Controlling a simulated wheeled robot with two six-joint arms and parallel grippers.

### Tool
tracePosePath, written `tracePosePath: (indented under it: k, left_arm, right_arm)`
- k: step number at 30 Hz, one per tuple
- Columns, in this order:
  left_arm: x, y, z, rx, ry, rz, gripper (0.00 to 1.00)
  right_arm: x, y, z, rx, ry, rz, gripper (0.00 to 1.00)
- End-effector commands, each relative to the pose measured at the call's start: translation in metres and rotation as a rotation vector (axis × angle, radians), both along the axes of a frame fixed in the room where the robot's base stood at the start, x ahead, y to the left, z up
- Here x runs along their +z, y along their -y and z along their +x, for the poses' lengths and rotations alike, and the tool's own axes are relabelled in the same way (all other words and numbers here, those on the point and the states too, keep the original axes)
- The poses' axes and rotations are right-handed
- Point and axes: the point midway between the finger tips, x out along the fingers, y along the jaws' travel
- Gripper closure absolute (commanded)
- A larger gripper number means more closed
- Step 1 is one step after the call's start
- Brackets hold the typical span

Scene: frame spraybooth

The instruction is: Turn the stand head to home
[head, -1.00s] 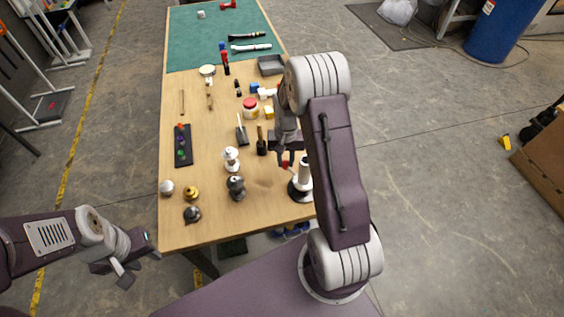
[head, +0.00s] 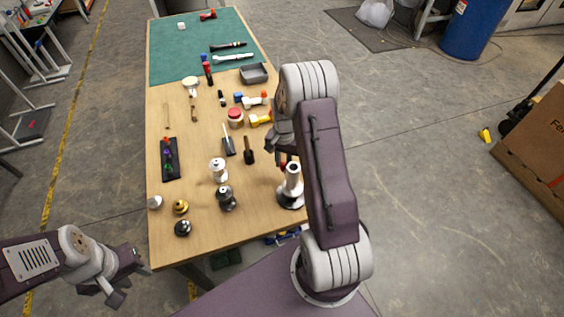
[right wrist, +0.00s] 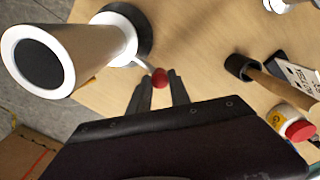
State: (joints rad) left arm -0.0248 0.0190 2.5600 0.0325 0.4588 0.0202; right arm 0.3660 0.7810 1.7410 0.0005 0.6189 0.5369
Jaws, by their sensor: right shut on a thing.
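The stand (head: 292,187) has a black round base and a white upright column, near the right front edge of the bench. In the right wrist view its white flared head (right wrist: 75,58) is at the upper left, with a dark round end. A thin white lever runs from it to a red knob (right wrist: 160,78). My right gripper (right wrist: 160,90) is shut on the red knob, beside the stand; in the head view my arm partly hides this. My left gripper (head: 127,278) is open and empty, off the bench's front left corner.
Chrome and black pieces (head: 226,198), a brass knob (head: 180,207) and a white-topped piece (head: 218,170) stand left of the stand. The green mat (head: 180,60) has free room.

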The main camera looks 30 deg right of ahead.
Motion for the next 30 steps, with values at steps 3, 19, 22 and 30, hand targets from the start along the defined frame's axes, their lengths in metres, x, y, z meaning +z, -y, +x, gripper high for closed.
tracePosePath:
  k: [3, 19, 22, 30]
  left_arm:
    - [0.001, 0.0, 0.0, 0.0, 0.0, 0.0, 0.64]
    - [0.0, 0.0, 0.0, 0.0, 0.0, 0.0, 0.64]
    - [0.0, 0.0, 0.0, 0.0, 0.0, 0.0, 0.64]
    - [-0.007, 0.0, 0.0, 0.0, 0.0, 0.0, 0.64]
  right_arm:
    - [0.001, 0.001, 0.001, 0.002, 0.003, -0.003, 1.0]
    - [0.001, 0.001, 0.0, 0.002, 0.001, -0.001, 0.55]
    - [0.0, 0.001, 0.0, 0.002, 0.001, -0.001, 0.55]
    - [0.042, 0.001, 0.001, 0.002, 0.007, -0.003, 0.55]
